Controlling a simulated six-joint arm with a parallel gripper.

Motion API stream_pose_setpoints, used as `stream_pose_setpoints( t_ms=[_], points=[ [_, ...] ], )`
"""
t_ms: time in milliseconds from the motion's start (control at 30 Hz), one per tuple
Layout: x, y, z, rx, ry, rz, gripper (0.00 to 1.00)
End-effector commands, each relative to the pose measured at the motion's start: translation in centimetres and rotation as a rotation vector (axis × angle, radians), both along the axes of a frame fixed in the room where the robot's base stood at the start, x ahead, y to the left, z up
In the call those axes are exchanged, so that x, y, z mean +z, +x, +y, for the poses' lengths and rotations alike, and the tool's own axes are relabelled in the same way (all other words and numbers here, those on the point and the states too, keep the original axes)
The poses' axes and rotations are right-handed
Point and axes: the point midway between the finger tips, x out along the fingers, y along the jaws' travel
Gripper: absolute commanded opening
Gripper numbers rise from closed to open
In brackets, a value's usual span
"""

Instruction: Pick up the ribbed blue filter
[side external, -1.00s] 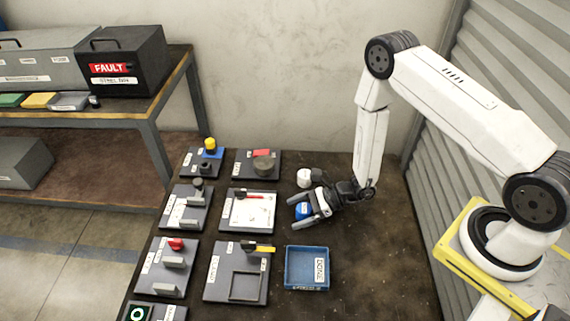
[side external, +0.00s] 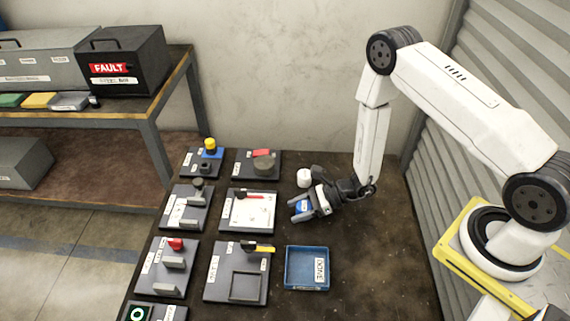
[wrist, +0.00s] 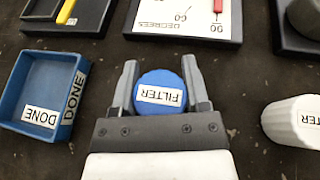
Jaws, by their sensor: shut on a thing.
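The blue filter (wrist: 160,106) has a round blue body and a white label reading FILTER. It sits between the two fingers of my gripper (wrist: 160,78) in the wrist view, with a finger against each side. My gripper is shut on it. In the side view the filter (side external: 303,207) shows between the fingers of my gripper (side external: 297,209), low at the dark table; I cannot tell whether it touches the table. Its lower part is hidden.
A blue tray labelled DONE (wrist: 66,125) lies to the left. Several grey boards with fixtures, one with a white dial plate (side external: 250,211), fill the table's left side. Bare table lies around the tray.

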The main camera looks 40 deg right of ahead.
Motion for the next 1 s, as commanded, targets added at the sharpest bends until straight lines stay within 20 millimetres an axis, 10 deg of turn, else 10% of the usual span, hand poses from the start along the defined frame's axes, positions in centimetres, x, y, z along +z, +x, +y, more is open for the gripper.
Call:
stream_pose_setpoints(
  t_ms=[1000],
  points=[
    [9.1,-0.1,0.0,0.0,0.0,0.0,0.02]
  ],
)
